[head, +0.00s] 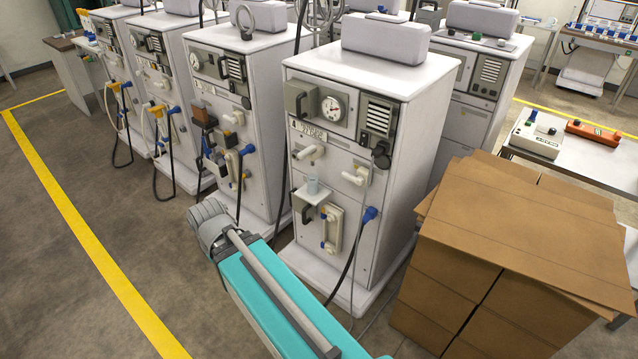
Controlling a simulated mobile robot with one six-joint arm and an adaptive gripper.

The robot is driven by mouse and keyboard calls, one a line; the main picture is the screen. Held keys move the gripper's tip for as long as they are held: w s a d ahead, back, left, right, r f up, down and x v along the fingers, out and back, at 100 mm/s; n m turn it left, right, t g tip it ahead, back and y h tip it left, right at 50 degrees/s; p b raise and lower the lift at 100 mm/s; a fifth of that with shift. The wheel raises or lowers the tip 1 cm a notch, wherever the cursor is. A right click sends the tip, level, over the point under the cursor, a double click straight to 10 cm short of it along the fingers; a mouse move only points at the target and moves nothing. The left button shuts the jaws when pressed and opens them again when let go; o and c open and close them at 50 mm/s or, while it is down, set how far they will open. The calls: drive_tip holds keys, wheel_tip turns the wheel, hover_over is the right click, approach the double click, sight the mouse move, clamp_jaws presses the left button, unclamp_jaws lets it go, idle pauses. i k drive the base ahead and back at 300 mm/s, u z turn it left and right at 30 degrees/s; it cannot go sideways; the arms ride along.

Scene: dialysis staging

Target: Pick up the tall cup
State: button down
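A small pale blue cup (312,186) stands upright on a small white shelf (299,193) on the front of the nearest white dialysis machine (335,150). It is the only cup I can make out, and it is small in the picture. My teal arm link with its grey joint reaches up from the bottom edge, to the left of and in front of this machine. I cannot make out my gripper or its fingers, so I cannot tell how it lies relative to the cup.
White pipe fittings, a black handle and a flow meter (332,228) surround the shelf. A blue connector (370,214) with a dark hose hangs to the right. Stacked cardboard boxes (520,235) stand at right. More machines stand at left and behind. Floor beyond the yellow line (85,230) is clear.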

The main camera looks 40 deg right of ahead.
sight(312, 179)
drive_tip(key=z, duration=1.05)
